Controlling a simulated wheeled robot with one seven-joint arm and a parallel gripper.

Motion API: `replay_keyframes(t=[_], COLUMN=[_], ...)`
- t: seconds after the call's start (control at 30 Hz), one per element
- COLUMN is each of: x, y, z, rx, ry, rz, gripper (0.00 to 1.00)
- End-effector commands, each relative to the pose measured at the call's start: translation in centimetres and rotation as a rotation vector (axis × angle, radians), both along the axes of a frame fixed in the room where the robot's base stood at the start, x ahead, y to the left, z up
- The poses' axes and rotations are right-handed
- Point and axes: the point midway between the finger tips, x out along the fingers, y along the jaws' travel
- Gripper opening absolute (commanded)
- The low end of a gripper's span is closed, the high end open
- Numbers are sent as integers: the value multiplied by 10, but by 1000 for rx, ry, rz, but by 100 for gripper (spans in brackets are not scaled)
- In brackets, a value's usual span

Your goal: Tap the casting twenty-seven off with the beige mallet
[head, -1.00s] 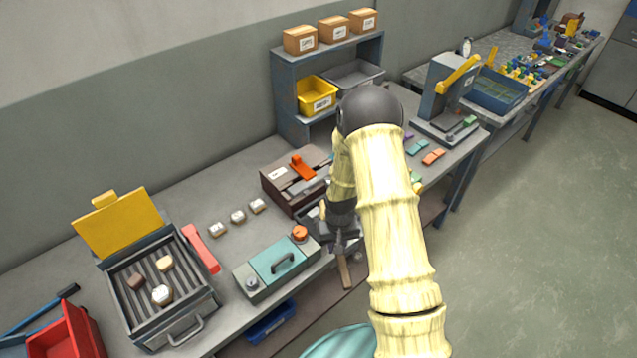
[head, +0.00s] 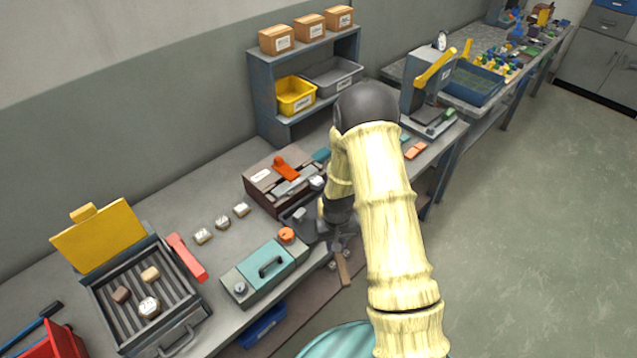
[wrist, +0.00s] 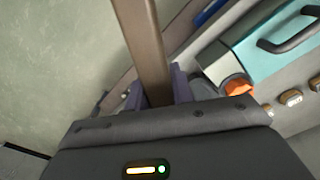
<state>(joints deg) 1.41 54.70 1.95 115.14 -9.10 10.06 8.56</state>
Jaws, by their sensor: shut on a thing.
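My gripper (wrist: 160,92) is shut on a brown wooden handle (wrist: 146,45), taken as the mallet's. The handle also hangs below my gripper in the head view (head: 342,268), just past the bench's front edge. The mallet's head cannot be made out. A pale casting (head: 317,182) sits at the right end of the brown box fixture (head: 262,191) with an orange lever, behind my gripper. Several pale castings (head: 222,222) stand in a row on the bench. More castings (head: 149,307) lie on the ribbed grill. Their numbers are unreadable, so I cannot tell which is twenty-seven.
A teal-lidded box (head: 266,262) with an orange knob stands left of my gripper. The open grill (head: 182,347) with a yellow lid is at the left. A shelf (head: 269,110) with bins and cartons and a yellow-handled press (head: 430,68) stand beyond. Right floor is clear.

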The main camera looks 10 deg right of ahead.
Motion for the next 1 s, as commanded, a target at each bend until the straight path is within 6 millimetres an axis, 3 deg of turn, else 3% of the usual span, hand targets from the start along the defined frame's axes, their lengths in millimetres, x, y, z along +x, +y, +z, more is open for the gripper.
replay_keyframes(t=[0.47,0.8,1.0], x=[1,1,1], y=[-1,-1,-2], z=[0,-33,-32], rx=[0,0,0], ry=[-2,-2,-2], rz=[-2,-3,-3], gripper=[0,0,0])
